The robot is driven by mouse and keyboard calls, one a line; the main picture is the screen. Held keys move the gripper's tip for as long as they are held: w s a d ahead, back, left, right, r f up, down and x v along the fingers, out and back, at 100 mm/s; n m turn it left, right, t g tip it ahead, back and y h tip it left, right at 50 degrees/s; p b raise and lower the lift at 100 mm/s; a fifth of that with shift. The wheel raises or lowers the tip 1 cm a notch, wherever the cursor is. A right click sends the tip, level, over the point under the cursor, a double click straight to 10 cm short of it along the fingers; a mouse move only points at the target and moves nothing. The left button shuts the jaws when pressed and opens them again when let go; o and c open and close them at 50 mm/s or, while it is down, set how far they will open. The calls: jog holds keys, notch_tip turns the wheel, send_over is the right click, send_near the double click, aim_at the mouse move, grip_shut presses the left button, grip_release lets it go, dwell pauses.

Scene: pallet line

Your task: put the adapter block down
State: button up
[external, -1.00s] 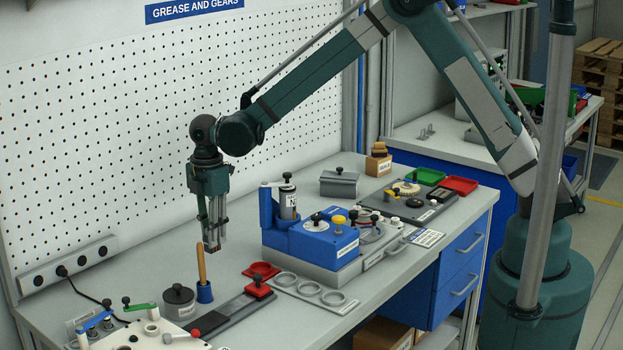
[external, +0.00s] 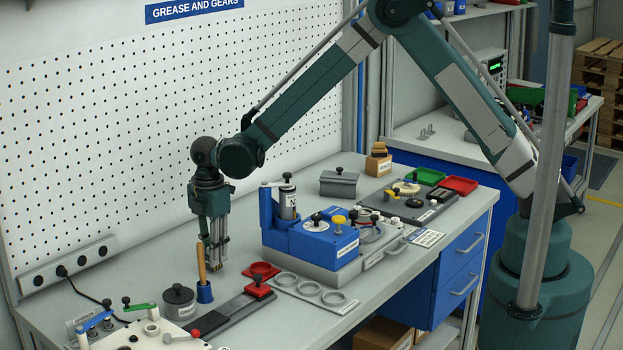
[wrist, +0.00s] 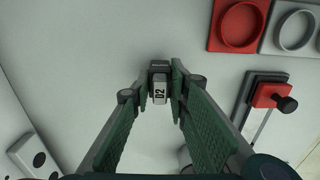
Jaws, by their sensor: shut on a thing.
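The adapter block (wrist: 160,93) is small and grey, with "D2" on its face, in the wrist view. My gripper (wrist: 158,82) is shut on it; the green fingers close in from both sides at their tips. In the external view my gripper (external: 217,266) points straight down, low over the bench, just behind and right of the wooden handle in the blue cup. The block is hard to make out there. I cannot tell whether it touches the bench top.
The wooden handle (external: 201,263) stands in a blue cup (external: 205,293) close by. A red round dish (wrist: 239,25) and a rail with a red clamp (wrist: 268,96) lie to the right in the wrist view. Bare bench (wrist: 75,45) surrounds the block. A power strip (external: 68,265) lies along the wall.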

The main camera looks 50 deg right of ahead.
jog(key=shift+f, duration=0.2)
jog(key=shift+f, duration=0.15)
jog(key=o, duration=0.9)
jog(key=shift+r, duration=0.25)
notch_tip(320, 180, up, 12)
jog(key=shift+f, duration=0.1)
dwell(1.0)
